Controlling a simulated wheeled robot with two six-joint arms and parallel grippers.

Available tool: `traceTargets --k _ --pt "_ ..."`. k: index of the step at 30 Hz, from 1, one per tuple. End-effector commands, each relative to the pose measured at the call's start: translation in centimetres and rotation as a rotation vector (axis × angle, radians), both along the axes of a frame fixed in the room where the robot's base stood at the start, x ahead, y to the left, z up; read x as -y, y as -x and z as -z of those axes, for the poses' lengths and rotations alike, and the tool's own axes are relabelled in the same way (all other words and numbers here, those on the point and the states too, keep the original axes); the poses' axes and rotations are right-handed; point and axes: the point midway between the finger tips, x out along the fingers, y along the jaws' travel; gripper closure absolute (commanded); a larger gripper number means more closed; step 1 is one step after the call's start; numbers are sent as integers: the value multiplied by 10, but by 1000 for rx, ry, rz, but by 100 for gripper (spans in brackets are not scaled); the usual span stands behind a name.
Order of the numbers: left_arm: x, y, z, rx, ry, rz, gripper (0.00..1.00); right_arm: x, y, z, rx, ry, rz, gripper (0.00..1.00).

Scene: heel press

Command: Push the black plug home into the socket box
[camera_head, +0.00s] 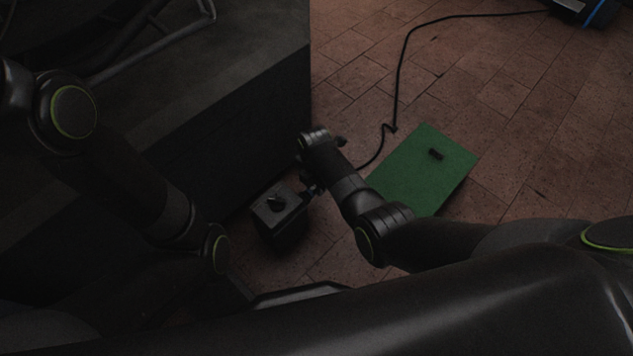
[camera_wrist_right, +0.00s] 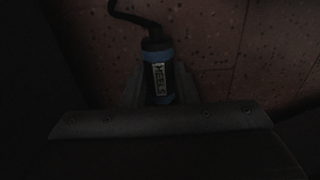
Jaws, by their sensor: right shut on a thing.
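The socket box (camera_head: 268,216) is a dark box with a grey top and a black knob, standing on the floor left of my right gripper. My right gripper (camera_head: 312,190) is close beside the box's right side. In the right wrist view my right gripper (camera_wrist_right: 158,92) is shut on the black plug (camera_wrist_right: 158,60), which has blue bands and a pale label. A cable leaves the plug's far end. The plug's front is hidden, and I cannot tell whether it touches or enters the socket. My left arm comes in from the left, but its gripper is not visible.
A black cable (camera_head: 398,75) runs over the brick floor to a dark, blue-edged device (camera_head: 590,10) at the top right. A large dark block (camera_head: 250,120) stands left.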

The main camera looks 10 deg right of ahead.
Motion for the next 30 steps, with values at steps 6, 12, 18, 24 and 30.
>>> traceTargets --k 6,12,18,24,30 --pt "0 0 -3 0 0 0 66 -4 3 -1 -1 -1 0 94" --pt "0 0 -4 0 0 0 66 -6 4 0 -1 -2 0 62" --pt "0 0 -4 0 0 0 66 -6 4 0 -1 -1 0 48" --pt "0 0 -5 0 0 0 66 -5 4 -1 -1 -1 1 48" --pt "0 0 -20 0 0 0 66 -5 3 -20 2 -1 1 48"
